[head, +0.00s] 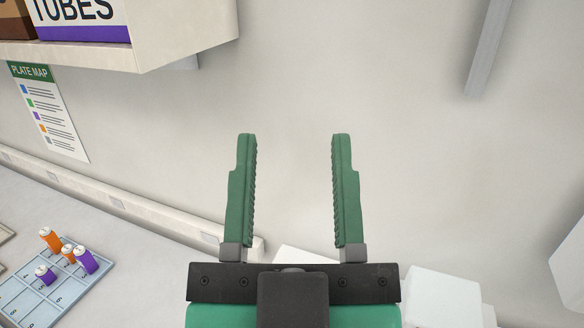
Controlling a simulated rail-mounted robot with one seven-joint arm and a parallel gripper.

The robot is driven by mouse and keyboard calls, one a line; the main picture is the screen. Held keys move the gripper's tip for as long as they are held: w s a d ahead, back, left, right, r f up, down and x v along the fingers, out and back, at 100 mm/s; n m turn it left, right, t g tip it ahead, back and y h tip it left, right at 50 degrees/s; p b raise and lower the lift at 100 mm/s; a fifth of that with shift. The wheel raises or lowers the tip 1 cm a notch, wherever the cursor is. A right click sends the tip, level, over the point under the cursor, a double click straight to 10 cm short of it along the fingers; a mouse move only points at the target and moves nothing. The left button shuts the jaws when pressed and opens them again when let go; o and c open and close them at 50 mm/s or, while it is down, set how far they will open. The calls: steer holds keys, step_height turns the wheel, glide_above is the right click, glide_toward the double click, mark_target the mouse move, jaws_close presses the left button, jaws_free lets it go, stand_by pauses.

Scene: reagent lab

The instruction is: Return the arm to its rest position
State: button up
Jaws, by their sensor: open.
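My gripper (292,150) fills the lower middle of the head view. Its two green ridged fingers point up in the picture, spread wide apart, with nothing between them. The fingers touch nothing that I can see. The rest of my arm is mostly hidden behind the gripper's dark mount and green body.
A shelf (190,35) with boxes, one marked TUBES (82,20), juts out at upper left. A plate map sheet (47,110) hangs below. A blue-grey rack (20,305) with several orange and purple vials stands on the bench (130,260). A white block (445,298) is at lower right.

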step_height(320, 180, up, 11)
steer(key=p, duration=1)
steer(key=shift+f, duration=0.2)
